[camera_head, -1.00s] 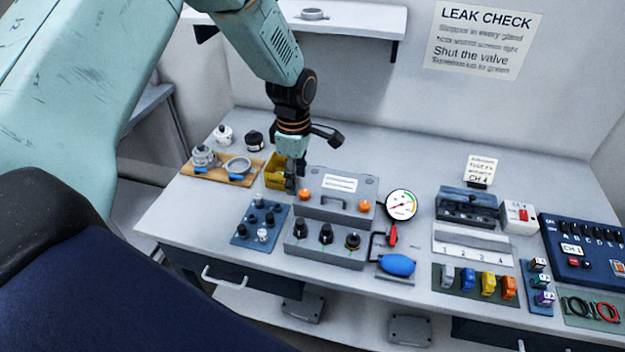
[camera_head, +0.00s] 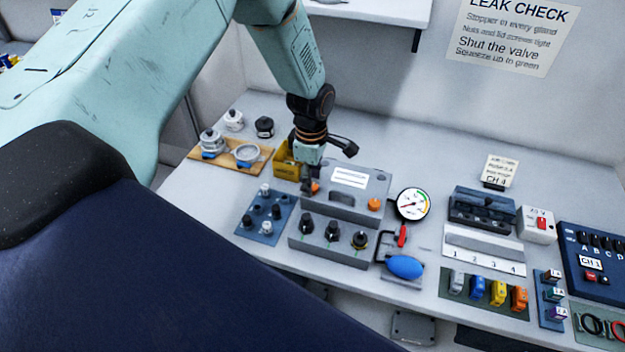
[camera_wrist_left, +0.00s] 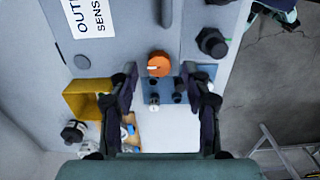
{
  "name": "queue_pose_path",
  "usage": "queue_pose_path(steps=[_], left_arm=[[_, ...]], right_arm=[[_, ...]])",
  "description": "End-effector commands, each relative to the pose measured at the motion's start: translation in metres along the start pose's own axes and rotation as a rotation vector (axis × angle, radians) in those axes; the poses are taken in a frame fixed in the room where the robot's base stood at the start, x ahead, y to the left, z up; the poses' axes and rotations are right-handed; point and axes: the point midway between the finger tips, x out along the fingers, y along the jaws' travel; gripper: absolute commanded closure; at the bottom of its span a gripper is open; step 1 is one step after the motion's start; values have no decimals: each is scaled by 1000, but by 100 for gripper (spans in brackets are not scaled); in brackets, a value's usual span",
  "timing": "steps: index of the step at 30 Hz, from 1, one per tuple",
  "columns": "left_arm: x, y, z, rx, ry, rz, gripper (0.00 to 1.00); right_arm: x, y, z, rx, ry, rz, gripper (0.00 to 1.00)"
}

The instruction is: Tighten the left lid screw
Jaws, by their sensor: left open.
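The grey lidded box (camera_head: 371,193) stands on the bench with a white label and a dark handle on its lid. The left lid screw (camera_head: 316,187) is an orange knob at the lid's left end, partly hidden by my gripper. The right lid screw (camera_head: 374,204) is a matching orange knob. My left gripper (camera_head: 307,187) points down at the left screw. In the left wrist view the gripper (camera_wrist_left: 160,82) is open, and the orange left screw (camera_wrist_left: 159,64), with a white mark, shows between and beyond its fingers. No contact shows. My right gripper is not in view.
A yellow bin (camera_head: 285,170) stands close left of the gripper. The box's front block carries black glands (camera_head: 332,231). A blue stopper plate (camera_head: 252,226) lies front left. A gauge (camera_head: 412,204), red valve lever (camera_head: 402,235) and blue bulb (camera_head: 404,266) stand to the right.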

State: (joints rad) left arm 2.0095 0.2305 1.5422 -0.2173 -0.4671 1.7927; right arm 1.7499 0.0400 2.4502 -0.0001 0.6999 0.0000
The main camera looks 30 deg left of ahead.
Motion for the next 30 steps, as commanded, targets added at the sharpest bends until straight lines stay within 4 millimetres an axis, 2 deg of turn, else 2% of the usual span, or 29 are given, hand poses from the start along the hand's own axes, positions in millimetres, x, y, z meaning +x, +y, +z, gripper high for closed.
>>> queue_pose_path(steps=[5,13,30], left_arm=[[13,1,1,0,0,1,52],[14,3,1,1,0,1,52],[14,4,1,1,0,1,99]], right_arm=[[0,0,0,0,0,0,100],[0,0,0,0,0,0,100],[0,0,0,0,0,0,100]])
